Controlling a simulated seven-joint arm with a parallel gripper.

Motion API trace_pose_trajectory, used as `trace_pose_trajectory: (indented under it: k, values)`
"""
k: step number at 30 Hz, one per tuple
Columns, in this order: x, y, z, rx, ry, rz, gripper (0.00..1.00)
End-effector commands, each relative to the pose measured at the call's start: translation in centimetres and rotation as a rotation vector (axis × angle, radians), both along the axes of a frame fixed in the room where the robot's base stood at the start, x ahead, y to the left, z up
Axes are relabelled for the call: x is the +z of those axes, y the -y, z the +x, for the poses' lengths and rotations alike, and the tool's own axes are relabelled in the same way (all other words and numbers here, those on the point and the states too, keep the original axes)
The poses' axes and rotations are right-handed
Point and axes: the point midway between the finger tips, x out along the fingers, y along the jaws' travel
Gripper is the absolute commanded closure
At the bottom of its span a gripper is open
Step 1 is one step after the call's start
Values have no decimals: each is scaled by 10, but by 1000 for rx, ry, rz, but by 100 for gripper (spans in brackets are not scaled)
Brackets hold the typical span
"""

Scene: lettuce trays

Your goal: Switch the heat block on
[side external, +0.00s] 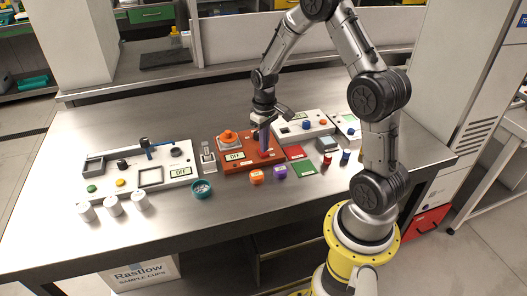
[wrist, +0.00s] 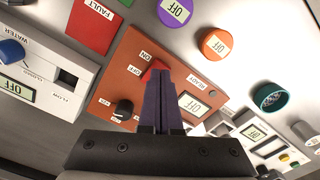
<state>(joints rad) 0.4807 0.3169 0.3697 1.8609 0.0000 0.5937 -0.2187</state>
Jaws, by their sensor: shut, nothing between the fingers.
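The heat block appears to be the orange-brown panel (side external: 274,141), which also fills the middle of the wrist view (wrist: 128,72). Its display (wrist: 194,103) reads OFF; the display also shows in the side view (side external: 235,156). A red switch (wrist: 152,71) sits on the panel beside the word ON, partly hidden by my fingers. A black knob (wrist: 124,109) is near the panel's edge. My gripper (side external: 264,152) is shut and empty, pointing down, with its purple fingertips (wrist: 160,78) at or just above the red switch. I cannot tell whether they touch.
An orange knob-like piece (side external: 228,137) stands at the panel's back left. White panels stand left (side external: 182,184) and right (side external: 305,133). An orange round piece (side external: 257,177), a purple one (side external: 280,171), a teal bowl (side external: 202,189) and white cups (side external: 113,206) are in front.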

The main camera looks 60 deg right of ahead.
Motion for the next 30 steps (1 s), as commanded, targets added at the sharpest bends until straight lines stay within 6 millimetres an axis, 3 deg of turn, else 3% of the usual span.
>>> trace_pose_trajectory:
  k: [30]
  values:
    - [-14,0,0,0,0,0,100]
